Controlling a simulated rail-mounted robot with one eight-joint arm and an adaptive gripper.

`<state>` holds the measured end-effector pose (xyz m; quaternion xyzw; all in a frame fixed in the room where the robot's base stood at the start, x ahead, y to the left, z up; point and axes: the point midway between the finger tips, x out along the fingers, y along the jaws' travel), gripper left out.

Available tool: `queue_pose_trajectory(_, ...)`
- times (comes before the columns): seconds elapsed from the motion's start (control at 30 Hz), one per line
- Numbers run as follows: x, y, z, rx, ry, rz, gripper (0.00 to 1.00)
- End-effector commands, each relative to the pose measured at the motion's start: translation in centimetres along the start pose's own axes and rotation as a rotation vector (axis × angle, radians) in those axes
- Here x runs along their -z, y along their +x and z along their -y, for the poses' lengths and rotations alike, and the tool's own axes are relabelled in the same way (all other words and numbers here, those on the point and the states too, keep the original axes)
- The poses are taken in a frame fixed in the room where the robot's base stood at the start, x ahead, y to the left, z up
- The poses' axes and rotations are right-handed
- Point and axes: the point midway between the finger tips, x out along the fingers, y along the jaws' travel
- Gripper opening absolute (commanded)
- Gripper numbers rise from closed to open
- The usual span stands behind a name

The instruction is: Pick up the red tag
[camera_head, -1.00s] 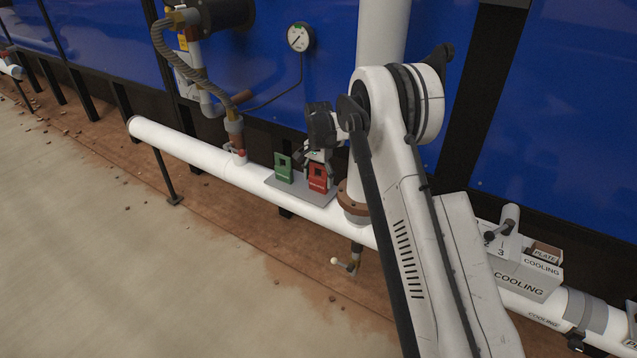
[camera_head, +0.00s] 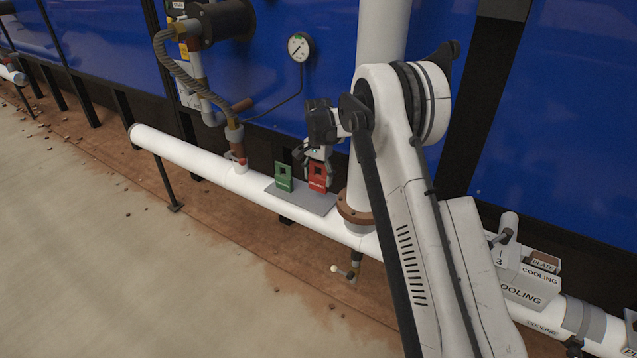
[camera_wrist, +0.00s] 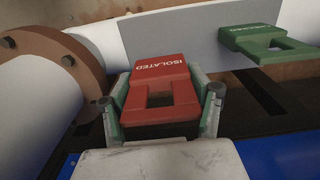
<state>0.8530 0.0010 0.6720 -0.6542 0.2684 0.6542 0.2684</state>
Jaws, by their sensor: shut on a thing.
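The red tag (camera_head: 318,174) stands upright on the right part of a grey plate on the white pipe in the head view. In the wrist view the red tag (camera_wrist: 160,78) reads "ISOLATED" and has a square hole. My gripper (camera_head: 317,170) comes down on it from above. In the wrist view my gripper (camera_wrist: 161,98) has one finger on each side of the red tag, closed on its edges. Whether the tag's bottom touches the plate is hard to tell.
In the wrist view the green tag (camera_wrist: 270,43) is at right. A brown flange (camera_head: 354,210) and vertical white pipe are close on the right. A blue wall (camera_head: 340,95) is behind.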

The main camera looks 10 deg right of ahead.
Motion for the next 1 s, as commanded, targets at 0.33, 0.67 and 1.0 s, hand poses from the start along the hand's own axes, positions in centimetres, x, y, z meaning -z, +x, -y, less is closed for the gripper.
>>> queue_pose_trajectory(0.33, -7.4, -4.6, 1.9, 0.0, -0.003, 0.0, 0.26)
queue_pose_trajectory(0.67, -10.9, -6.6, 2.8, 0.0, -0.002, 0.0, 0.26)
queue_pose_trajectory(1.0, -11.8, -7.1, 2.7, 0.0, -0.006, 0.0, 0.26)
